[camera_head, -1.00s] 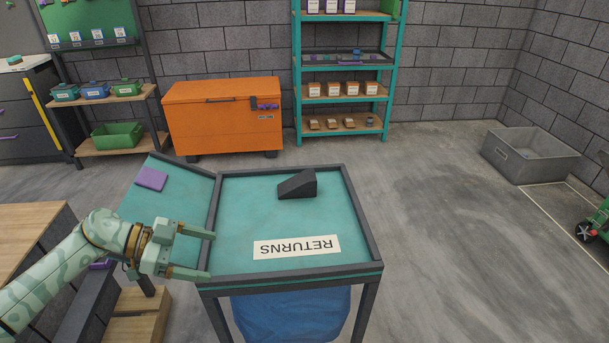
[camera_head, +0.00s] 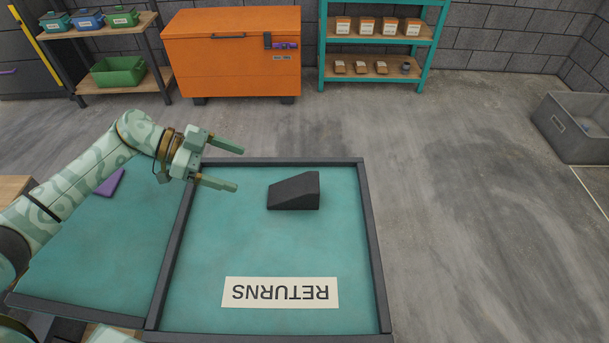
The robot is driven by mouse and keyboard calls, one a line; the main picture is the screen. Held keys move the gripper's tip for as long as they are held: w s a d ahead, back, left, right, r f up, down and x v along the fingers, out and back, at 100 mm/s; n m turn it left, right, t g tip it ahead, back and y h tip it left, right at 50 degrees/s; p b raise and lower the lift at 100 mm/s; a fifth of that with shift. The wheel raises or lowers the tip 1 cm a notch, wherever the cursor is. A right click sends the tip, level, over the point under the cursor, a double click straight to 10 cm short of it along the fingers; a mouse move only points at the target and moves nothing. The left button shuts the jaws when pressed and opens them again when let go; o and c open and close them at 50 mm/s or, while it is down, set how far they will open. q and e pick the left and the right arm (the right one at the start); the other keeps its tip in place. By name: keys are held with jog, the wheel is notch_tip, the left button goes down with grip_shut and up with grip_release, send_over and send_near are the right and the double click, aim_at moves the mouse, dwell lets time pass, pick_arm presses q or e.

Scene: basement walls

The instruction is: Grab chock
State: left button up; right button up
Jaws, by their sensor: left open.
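The chock (camera_head: 294,191) is a dark grey wedge. It lies on the teal tray table (camera_head: 250,255) with dark raised edges, toward the far side. My left gripper (camera_head: 240,168) comes in from the left with its jaws open and empty. Its two fingers point right, toward the chock, over the far left part of the tray. A gap separates the fingertips from the chock. My right gripper is not in view.
A white RETURNS label (camera_head: 280,292) lies on the near part of the tray. A purple item (camera_head: 110,183) lies on the adjoining teal panel at left. An orange chest (camera_head: 232,55), a shelf (camera_head: 380,65) and a grey bin (camera_head: 575,128) stand beyond. Floor at right is clear.

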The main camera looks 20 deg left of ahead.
pick_arm(q)
jog(key=b, duration=0.2)
send_near(290, 188)
jog(key=x, duration=0.5)
jog(key=shift+w+d, duration=0.15)
jog(key=shift+w, duration=0.05)
jog(key=b+x, duration=0.2)
jog(key=x, duration=0.3)
jog(key=shift+d+f, duration=0.15)
jog(key=shift+f, duration=0.1)
jog(key=shift+s+r, duration=0.1)
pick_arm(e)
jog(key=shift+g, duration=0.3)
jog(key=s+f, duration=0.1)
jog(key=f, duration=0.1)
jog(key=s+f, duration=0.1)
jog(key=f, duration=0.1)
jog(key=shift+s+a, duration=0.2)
pick_arm(q)
jog(key=c, duration=1.4)
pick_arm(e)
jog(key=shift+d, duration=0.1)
